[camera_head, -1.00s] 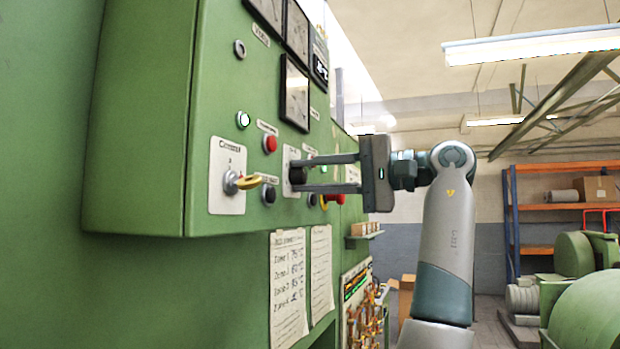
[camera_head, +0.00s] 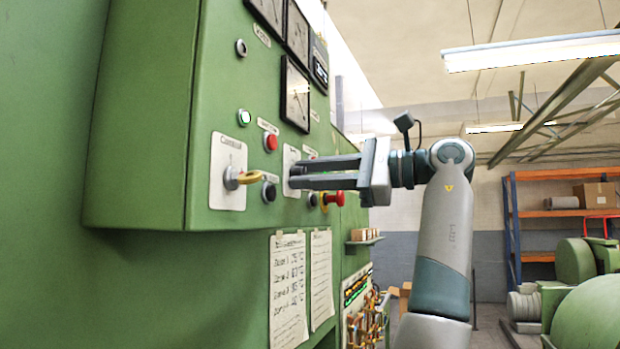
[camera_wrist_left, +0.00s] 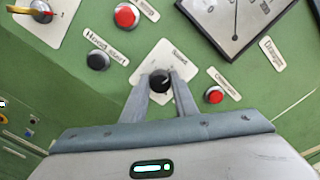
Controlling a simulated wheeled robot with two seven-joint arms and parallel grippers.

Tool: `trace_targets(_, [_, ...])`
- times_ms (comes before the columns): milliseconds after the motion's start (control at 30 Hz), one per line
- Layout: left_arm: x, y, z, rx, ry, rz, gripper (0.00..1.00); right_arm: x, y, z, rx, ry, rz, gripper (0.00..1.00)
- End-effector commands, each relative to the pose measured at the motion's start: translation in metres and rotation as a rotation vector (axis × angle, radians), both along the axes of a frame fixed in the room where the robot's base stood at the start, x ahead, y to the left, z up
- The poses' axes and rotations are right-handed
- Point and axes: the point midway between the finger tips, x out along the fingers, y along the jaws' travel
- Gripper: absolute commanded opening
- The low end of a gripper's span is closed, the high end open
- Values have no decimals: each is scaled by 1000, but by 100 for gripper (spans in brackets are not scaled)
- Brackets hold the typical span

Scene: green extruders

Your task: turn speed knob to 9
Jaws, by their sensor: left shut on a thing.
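The speed knob (camera_wrist_left: 159,80) is a small round black knob on a white plate (camera_wrist_left: 143,66) on the green panel. A label above it seems to read "Speed". My left gripper (camera_head: 294,177) reaches the panel with its two long fingers, one on each side of the knob, and is shut on it. The dial numbers and the knob's exact setting are too small to read. My right gripper is not in view.
Close by are a black button (camera_wrist_left: 98,60), a red button (camera_wrist_left: 126,15), a red lamp or button (camera_wrist_left: 214,95) and a gauge (camera_wrist_left: 236,18). A yellow key switch (camera_head: 236,178) and a red emergency knob (camera_head: 334,198) flank the gripper. Notes (camera_head: 289,288) hang below.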

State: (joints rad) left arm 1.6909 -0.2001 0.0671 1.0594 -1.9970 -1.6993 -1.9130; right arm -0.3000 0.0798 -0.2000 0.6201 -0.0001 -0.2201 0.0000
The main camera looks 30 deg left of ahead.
Motion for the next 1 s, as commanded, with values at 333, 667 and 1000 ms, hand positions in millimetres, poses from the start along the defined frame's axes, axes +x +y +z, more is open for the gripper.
trace_targets(333, [1,0,-1,-77,318,-1,4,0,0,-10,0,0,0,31])
trace_targets(667, [1,0,-1,-150,623,1,4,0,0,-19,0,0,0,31])
trace_targets(1000, [2,1,-1,-225,934,1,4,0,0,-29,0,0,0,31])
